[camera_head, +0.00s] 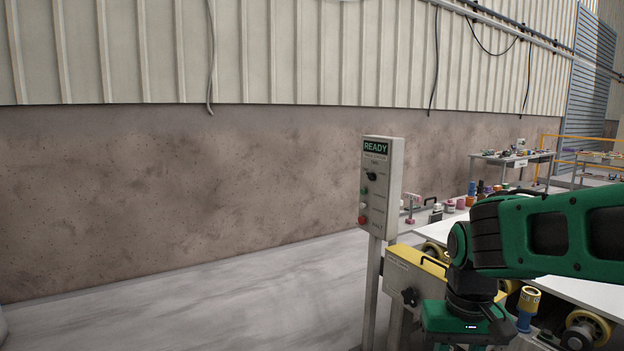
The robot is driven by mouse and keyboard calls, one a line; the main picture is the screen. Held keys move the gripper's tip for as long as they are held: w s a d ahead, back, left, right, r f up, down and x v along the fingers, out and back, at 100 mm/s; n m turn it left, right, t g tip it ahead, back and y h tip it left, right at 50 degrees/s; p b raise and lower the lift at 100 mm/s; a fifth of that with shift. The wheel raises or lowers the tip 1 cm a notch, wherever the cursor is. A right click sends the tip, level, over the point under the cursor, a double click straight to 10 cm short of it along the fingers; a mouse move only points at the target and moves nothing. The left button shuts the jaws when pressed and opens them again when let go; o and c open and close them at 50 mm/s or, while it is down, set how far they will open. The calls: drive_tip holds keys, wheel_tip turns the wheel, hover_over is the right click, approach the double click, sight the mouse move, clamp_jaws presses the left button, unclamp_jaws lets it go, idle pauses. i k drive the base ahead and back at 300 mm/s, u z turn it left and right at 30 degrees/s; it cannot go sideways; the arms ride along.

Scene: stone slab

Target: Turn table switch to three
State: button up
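A black rotary knob (410,297) sits on the front of a grey box with a yellow top (418,258), low on the table. A second black knob (371,176) is on the upright control box (383,185), under a sign reading READY. Their scale marks are too small to read. My green arm comes in from the right and bends down. The end of my arm, with my gripper (466,318), is at the bottom edge, right of the lower knob and apart from it in the picture. Its fingers cannot be made out.
The control box stands on a grey post (371,290) and has green and red buttons (362,220). Several small coloured items lie on the white table (424,222) behind my arm. Yellow rollers (582,330) line its side. The floor (210,300) at left is clear.

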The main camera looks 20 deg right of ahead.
sight(372, 177)
drive_tip(key=z, duration=0.25)
drive_tip(key=i, duration=1.35)
drive_tip(key=z, duration=0.8)
